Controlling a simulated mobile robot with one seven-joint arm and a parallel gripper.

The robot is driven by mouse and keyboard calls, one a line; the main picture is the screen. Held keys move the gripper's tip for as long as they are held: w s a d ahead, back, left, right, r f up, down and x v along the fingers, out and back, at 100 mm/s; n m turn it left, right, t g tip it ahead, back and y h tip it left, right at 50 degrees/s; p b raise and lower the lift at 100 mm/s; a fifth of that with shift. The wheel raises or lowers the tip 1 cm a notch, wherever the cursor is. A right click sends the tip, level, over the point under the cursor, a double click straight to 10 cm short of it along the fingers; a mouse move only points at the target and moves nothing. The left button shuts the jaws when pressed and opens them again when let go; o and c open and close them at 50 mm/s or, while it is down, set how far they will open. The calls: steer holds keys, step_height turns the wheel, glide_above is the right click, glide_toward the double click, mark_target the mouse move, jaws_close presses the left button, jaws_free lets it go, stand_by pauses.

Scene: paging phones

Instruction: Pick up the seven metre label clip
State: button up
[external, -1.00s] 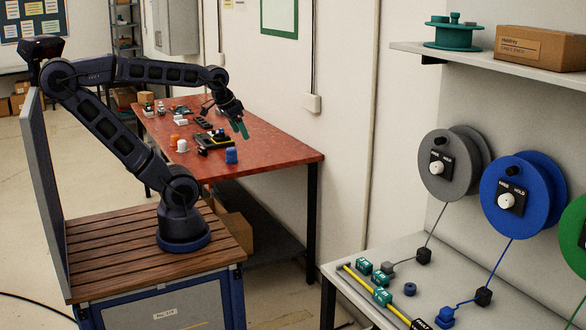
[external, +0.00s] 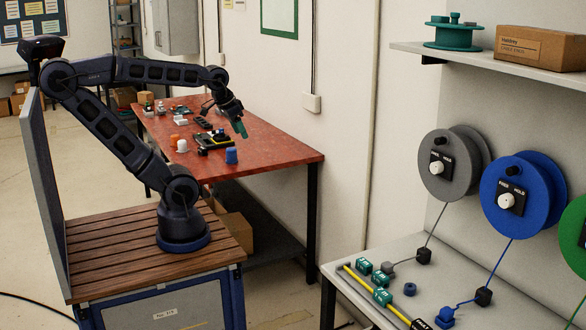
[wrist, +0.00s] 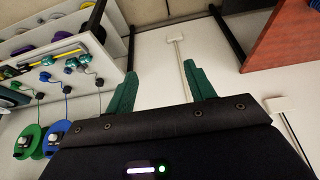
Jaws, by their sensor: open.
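Several teal label clips (external: 381,278) with white lettering lie beside a yellow measuring strip (external: 356,276) on the grey bench. The lettering is too small for me to tell which clip is the seven metre one. Small teal clips (wrist: 82,59) also show at the left of the wrist view, beside the yellow strip. My gripper (external: 239,124), with green fingers, is raised in front of the red table, well away from the bench. In the wrist view my gripper (wrist: 163,88) is open, with nothing between its fingers.
Grey (external: 436,190) and blue (external: 505,212) cable reels hang above the bench, with cables running down to black blocks. A shelf (external: 455,62) carries a teal spool and a cardboard box. The red table (external: 285,158) holds small items. Floor lies open between bench and my base.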

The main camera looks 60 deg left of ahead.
steer(key=w+d+f+m, duration=0.2)
steer(key=w+d+m, duration=0.1)
steer(key=w+d, duration=0.45)
steer(key=w+d+f+m+g+h, duration=0.1)
steer(key=w+d+f+m, duration=0.15)
steer(key=w+d, duration=0.45)
steer(key=w+d+f+m, duration=0.2)
steer(key=w+d+m, duration=0.3)
steer(key=d, duration=0.4)
steer(key=m+g+h, duration=0.3)
steer(key=m+g, duration=0.1)
steer(key=m, duration=0.4)
glide_toward(384, 292)
steer(key=shift+n, duration=0.25)
steer(key=x, duration=1)
steer(key=shift+d+f, duration=0.1)
steer(key=c, duration=1)
